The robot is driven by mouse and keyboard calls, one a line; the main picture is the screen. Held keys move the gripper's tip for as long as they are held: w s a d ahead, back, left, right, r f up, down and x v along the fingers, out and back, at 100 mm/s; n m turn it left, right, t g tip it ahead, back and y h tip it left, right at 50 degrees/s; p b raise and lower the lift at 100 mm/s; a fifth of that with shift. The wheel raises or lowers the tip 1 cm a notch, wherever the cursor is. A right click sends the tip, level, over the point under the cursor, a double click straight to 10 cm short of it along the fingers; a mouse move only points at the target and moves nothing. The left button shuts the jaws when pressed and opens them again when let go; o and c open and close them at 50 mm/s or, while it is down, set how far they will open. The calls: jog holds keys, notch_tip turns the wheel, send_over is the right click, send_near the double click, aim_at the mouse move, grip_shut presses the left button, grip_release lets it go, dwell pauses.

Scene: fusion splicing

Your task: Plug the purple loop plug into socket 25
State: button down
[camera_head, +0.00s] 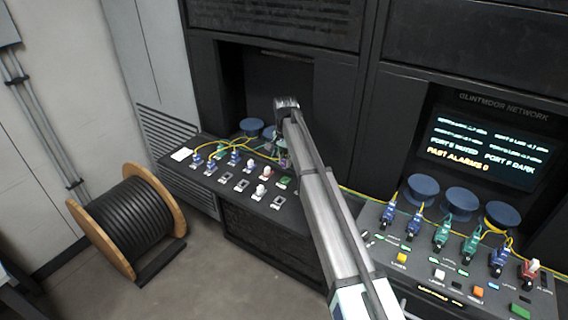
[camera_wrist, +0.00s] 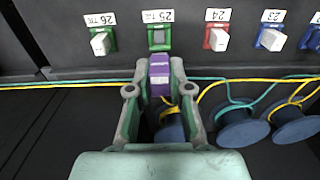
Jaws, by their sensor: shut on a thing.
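The purple loop plug (camera_wrist: 160,76) is between the two fingers of my gripper (camera_wrist: 158,88) in the wrist view. My gripper is shut on it. Socket 25 (camera_wrist: 158,37) has a green frame and an empty grey opening, just beyond the plug's tip in the picture. The tip looks level with the socket's near edge; whether they touch I cannot tell. A yellow cable shows behind the plug, between the fingers. In the head view my arm covers most of the gripper, over the right end of the left panel.
Socket 26 (camera_wrist: 101,40) and socket 24 (camera_wrist: 216,38) hold white plugs, on either side of socket 25. A blue socket 23 (camera_wrist: 271,38) lies further right. Green and yellow cables (camera_wrist: 80,83) cross near the fingers, with blue spools (camera_wrist: 239,123) at the right.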

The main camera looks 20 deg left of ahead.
jog(key=shift+s+f+b, duration=0.1)
jog(key=shift+f+b, duration=0.75)
jog(key=shift+f, duration=2.05)
jog(key=shift+f, duration=0.55)
jog(key=c, duration=1)
grip_release()
notch_tip(320, 180, up, 12)
jog(key=shift+r, duration=0.1)
